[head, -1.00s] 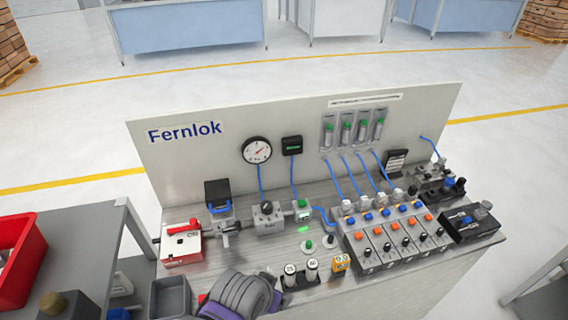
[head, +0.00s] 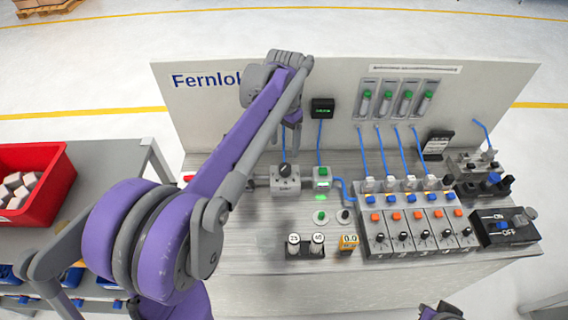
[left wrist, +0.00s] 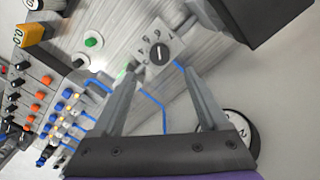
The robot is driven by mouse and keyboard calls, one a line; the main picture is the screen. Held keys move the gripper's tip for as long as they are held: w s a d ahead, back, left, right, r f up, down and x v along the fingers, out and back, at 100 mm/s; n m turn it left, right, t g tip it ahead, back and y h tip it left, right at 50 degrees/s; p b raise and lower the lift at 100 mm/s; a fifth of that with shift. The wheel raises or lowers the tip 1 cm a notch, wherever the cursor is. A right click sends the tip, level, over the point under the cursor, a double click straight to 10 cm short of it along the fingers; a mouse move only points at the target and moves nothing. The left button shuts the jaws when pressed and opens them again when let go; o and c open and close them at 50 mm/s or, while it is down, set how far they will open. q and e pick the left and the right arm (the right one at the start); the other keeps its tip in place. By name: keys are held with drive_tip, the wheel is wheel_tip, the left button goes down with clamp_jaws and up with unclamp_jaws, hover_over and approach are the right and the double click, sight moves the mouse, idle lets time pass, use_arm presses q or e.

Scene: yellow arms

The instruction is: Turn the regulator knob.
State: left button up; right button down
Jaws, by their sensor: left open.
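The regulator (head: 285,180) is a grey block with a dark round knob (head: 285,170) on top, standing on the bench in front of the back panel. In the left wrist view the knob (left wrist: 158,54) faces me, with a pale line across it and marks around it. My left gripper (head: 293,132) is open and empty, above and behind the knob in the head view. In the left wrist view its two fingers (left wrist: 157,80) point toward the regulator, apart from it. A small part at the bottom edge seems to be my right gripper (head: 440,312); its jaws are not clear.
Blue tubes and a small green-lit display (head: 322,108) are near the regulator. A valve row (head: 415,230) stands to the right. Two labelled cylinders (head: 305,245) and an orange meter (head: 348,242) stand in front. The round gauge (left wrist: 240,125) shows in the left wrist view.

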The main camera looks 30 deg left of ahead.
sight(285, 167)
use_arm(q)
wheel_tip(285, 167, down, 10)
drive_tip(key=shift+s+r, duration=0.1)
idle(0.4)
